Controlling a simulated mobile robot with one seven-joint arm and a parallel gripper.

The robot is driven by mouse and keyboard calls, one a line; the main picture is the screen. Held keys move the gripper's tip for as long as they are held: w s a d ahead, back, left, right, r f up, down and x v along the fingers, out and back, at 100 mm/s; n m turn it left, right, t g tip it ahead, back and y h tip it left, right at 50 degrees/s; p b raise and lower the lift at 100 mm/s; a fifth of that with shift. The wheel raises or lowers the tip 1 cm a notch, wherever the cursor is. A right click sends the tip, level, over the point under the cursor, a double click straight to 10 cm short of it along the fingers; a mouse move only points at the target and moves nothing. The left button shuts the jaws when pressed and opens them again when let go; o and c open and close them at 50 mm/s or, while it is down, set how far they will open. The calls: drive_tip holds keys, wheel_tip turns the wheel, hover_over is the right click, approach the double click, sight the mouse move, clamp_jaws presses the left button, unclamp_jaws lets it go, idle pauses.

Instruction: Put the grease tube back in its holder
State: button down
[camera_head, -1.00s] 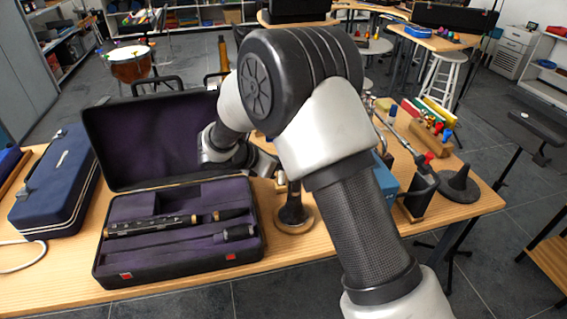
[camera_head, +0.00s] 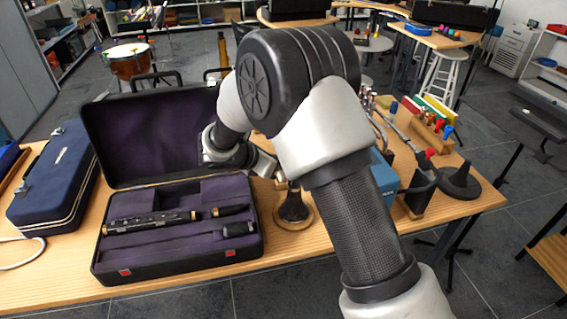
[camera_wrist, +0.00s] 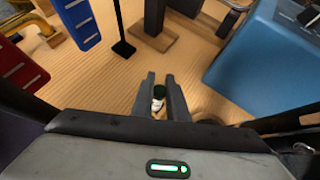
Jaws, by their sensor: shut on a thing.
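My gripper (camera_wrist: 160,92) is shut on the grease tube (camera_wrist: 158,98), a small white tube with a dark green cap. The tube sits between the two fingers in the wrist view, cap toward the fingertips. The wood tabletop lies beyond them. In the head view my gripper is mostly behind my arm, near the middle of the table, and the tube is not clear there. I cannot make out which thing is the tube's holder. A wooden block (camera_wrist: 153,38) with a dark upright part stands ahead of the fingers in the wrist view.
An open black case (camera_head: 175,270) with purple lining and dark instrument parts lies left of my gripper. A dark bell-shaped piece (camera_head: 293,208) stands beside it. A blue box (camera_wrist: 265,55) stands right in the wrist view; red and blue pieces (camera_wrist: 78,22) stand left.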

drive_tip(key=c, duration=1.7)
unclamp_jaws()
drive_tip(key=shift+o, duration=0.2)
drive_tip(key=p+v, duration=0.3)
drive_tip(key=v, duration=1.4)
drive_tip(key=shift+s+a, duration=0.15)
drive_tip(key=shift+s, duration=0.05)
